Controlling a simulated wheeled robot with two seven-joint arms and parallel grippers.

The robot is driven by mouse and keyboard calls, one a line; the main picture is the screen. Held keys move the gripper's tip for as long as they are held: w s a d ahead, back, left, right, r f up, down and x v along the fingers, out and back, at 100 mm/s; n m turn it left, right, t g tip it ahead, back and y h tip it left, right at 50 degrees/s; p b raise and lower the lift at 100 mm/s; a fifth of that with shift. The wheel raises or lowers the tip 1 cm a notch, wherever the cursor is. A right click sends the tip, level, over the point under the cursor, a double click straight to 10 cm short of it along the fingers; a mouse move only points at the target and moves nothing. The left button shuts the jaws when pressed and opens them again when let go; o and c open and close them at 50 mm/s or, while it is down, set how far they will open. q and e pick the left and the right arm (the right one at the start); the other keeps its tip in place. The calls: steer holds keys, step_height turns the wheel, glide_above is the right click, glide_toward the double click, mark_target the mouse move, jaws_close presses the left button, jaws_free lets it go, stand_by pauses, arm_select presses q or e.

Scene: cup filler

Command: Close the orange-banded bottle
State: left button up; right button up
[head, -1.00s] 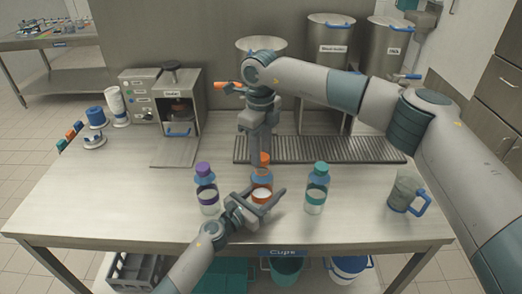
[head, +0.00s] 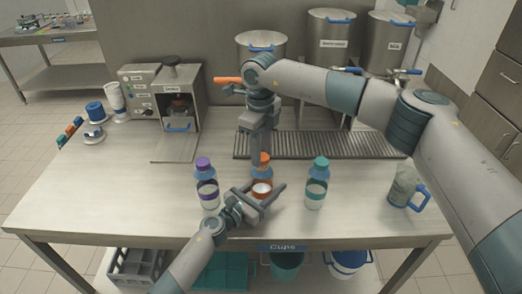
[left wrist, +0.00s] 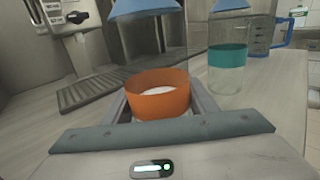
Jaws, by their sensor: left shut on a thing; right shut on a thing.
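The orange-banded bottle (head: 262,174) stands upright near the front middle of the table, with a blue shoulder and white contents. My left gripper (head: 268,199) is shut around its lower body. The left wrist view shows the orange band (left wrist: 158,95) between the fingers. My right gripper (head: 262,152) points down from above and is shut on the orange cap (head: 261,159). The cap is at the top of the bottle; I cannot tell whether it is fully seated. The bottle's neck is mostly hidden.
A purple-capped bottle (head: 206,183) stands close on the left and a teal-capped bottle (head: 317,184) on the right. A jug with a blue handle (head: 405,186) is farther right. A drip grate (head: 340,147) and steel dispensers (head: 331,40) are behind. The table's front edge is near.

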steer(key=shift+f, duration=0.55)
stand_by(0.5)
steer(key=m, duration=1)
steer(key=shift+w+d, duration=0.1)
steer(key=m, duration=0.4)
steer(key=shift+d+m, duration=0.1)
steer(key=shift+m, duration=0.2)
steer(key=m, duration=1.3)
steer(key=shift+d+f, duration=0.1)
steer(key=m, duration=0.6)
steer(key=shift+s, duration=0.2)
